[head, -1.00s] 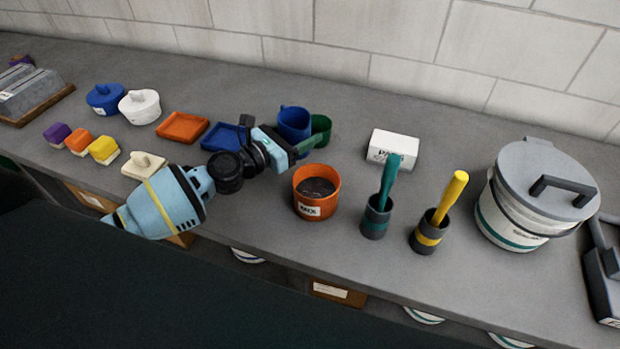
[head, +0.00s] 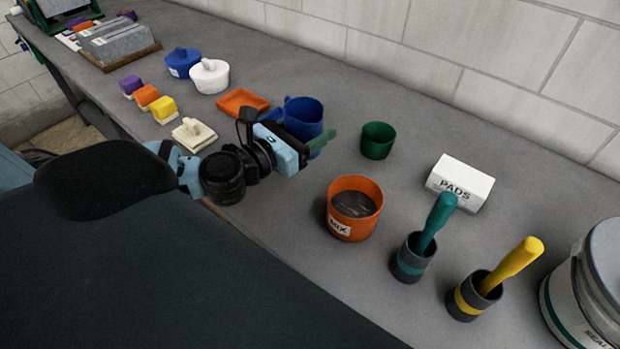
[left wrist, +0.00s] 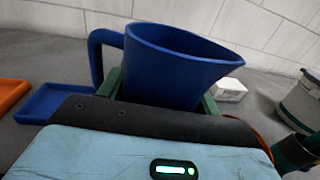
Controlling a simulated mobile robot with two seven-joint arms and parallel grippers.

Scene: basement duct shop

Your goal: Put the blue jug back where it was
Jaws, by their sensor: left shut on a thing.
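The blue jug (head: 304,112) is in my left gripper (head: 308,148), whose green fingers are shut on it. In the left wrist view the jug (left wrist: 165,68) is upright, with its handle to the left and its spout to the right. A blue tray (left wrist: 50,103) lies left of the jug there; in the head view my gripper and the jug hide most or all of it. I cannot tell whether the jug touches the bench or hangs just above it. My right gripper is not in view.
An orange tray (head: 240,102) lies left of the jug, and a green cup (head: 377,141) stands to its right. An orange MIX pot (head: 353,208) stands nearer the front edge. A white PADS box (head: 460,183) and two holders with teal and yellow handles are further right.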

